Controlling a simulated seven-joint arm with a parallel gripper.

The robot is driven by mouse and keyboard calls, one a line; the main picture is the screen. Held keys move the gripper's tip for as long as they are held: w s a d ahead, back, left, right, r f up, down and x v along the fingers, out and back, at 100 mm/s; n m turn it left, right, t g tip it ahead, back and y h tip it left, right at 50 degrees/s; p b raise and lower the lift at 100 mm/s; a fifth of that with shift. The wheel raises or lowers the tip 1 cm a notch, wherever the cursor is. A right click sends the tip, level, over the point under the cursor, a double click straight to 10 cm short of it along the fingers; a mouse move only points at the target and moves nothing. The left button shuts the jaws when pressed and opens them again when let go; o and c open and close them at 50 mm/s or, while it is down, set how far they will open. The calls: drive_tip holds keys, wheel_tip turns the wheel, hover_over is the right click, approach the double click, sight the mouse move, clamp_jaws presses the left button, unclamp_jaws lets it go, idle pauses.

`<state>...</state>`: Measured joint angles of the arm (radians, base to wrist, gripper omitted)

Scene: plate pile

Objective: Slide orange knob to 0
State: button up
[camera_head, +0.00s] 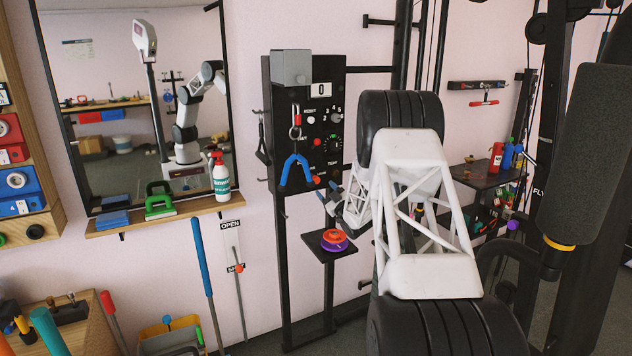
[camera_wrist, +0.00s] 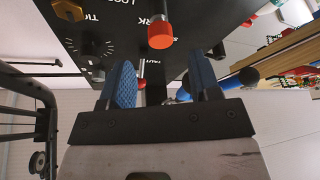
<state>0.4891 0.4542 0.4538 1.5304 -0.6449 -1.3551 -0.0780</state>
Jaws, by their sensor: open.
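A black control panel (camera_head: 327,107) stands by the mirror, with a white plate reading 0 near its top. An orange-red knob (camera_head: 316,181) shows low on it. In the wrist view an orange-red knob (camera_wrist: 161,36) on a dark stem stands ahead of my fingers; I cannot tell for sure that it is the same one. My gripper (camera_head: 328,194) is at the panel's lower right. In the wrist view its blue-padded fingers (camera_wrist: 165,82) are apart with nothing held, and the knob is beyond the tips. Any slider scale is not readable.
A small black shelf (camera_head: 327,255) with an orange and purple item is below. Gym frame bars stand at right.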

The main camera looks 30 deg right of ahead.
sight(317, 181)
drive_tip(key=shift+x, duration=3.55)
drive_tip(key=shift+c, duration=0.5)
clamp_jaws()
